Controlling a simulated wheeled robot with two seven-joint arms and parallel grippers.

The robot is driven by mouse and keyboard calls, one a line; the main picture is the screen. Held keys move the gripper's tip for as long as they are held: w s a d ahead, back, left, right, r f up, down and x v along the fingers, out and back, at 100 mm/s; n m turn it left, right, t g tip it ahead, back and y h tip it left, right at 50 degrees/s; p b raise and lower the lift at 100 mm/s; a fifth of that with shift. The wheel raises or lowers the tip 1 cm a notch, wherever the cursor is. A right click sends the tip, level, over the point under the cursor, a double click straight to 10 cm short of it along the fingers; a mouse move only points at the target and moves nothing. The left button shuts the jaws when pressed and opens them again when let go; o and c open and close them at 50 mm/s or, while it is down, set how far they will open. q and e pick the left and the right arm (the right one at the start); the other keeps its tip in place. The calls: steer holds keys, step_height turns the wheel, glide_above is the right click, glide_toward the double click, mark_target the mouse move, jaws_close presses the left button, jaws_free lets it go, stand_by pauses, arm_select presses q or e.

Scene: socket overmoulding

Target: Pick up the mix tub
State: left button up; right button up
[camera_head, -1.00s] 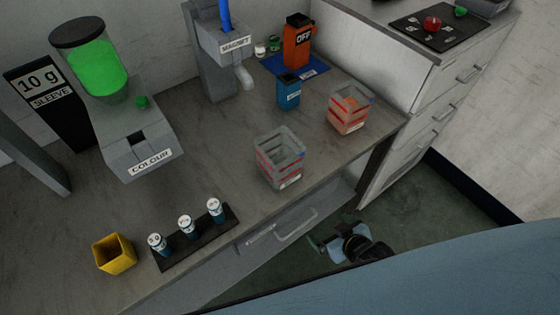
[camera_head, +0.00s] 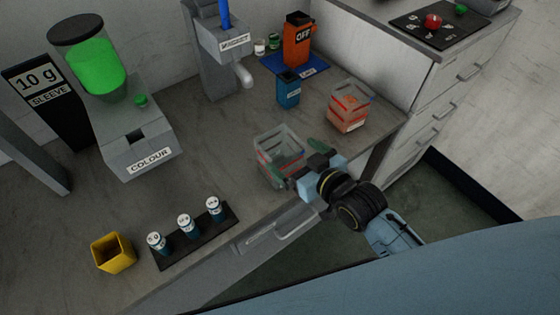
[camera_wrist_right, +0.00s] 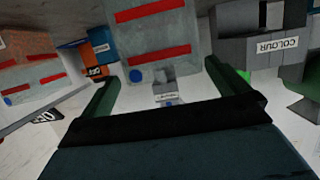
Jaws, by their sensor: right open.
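A clear, empty-looking tub with red bands (camera_head: 276,152) stands on the counter near its front edge. A second clear tub with red bands (camera_head: 349,107) and orange contents stands behind it to the right. The labels are too small to read, so I cannot tell which is marked as the mix tub. My right gripper (camera_head: 300,166) is open at the front right side of the nearer tub and partly hides it. In the right wrist view the nearer tub (camera_wrist_right: 155,35) shows ahead, between and beyond the spread green fingers; contact cannot be told. My left gripper is out of view.
A rack of small bottles (camera_head: 187,238) and a yellow cup (camera_head: 113,253) stand to the front left. A colour dispenser (camera_head: 135,140), a magnet unit (camera_head: 222,45), a blue container (camera_head: 288,90) and an orange OFF container (camera_head: 298,42) stand behind. The counter left of the nearer tub is clear.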

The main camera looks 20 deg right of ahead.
mark_target(270, 138)
steer(key=x, duration=0.6)
steer(key=shift+a, duration=0.15)
steer(key=shift+r, duration=0.1)
steer(key=c, duration=1.1)
steer(key=shift+c, duration=0.2)
